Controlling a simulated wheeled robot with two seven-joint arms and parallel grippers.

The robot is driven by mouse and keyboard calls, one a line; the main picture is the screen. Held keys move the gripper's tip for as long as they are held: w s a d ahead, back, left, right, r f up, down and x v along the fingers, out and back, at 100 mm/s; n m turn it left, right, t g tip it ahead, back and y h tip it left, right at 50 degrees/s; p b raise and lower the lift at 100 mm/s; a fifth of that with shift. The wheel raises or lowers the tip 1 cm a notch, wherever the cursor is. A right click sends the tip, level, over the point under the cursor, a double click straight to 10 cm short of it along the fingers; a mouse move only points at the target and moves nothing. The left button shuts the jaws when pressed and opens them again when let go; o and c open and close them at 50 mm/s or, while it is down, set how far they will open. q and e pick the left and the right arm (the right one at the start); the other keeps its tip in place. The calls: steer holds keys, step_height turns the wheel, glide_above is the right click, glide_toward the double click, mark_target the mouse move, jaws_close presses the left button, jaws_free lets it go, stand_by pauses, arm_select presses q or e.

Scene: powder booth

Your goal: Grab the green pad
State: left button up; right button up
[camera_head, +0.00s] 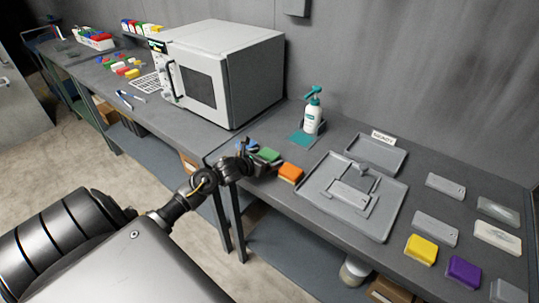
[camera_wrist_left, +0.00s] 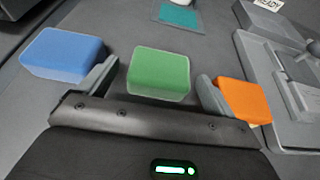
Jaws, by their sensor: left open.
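The green pad (camera_wrist_left: 159,72) is a rounded block on the grey table. It lies between the two fingers of my left gripper (camera_wrist_left: 155,80) in the left wrist view, with visible gaps on both sides. The gripper is open, and I cannot tell whether the fingers are level with the pad. In the head view the green pad (camera_head: 267,155) shows just beyond my left gripper (camera_head: 254,166). A blue pad (camera_wrist_left: 64,54) is beside the left finger and an orange pad (camera_wrist_left: 243,100) is beside and partly behind the right finger. My right gripper is not in view.
A grey tray (camera_head: 386,225) with a fixture stands right of the orange pad. A soap bottle (camera_head: 312,113) stands behind on a teal mat (camera_head: 302,139). Yellow (camera_head: 421,249) and purple (camera_head: 462,271) pads lie at the right. A large white oven (camera_head: 250,60) stands at the back left.

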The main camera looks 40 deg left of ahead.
arm_select(q)
steer(key=shift+w, duration=0.1)
steer(key=c, duration=1.1)
steer(key=shift+o, duration=0.2)
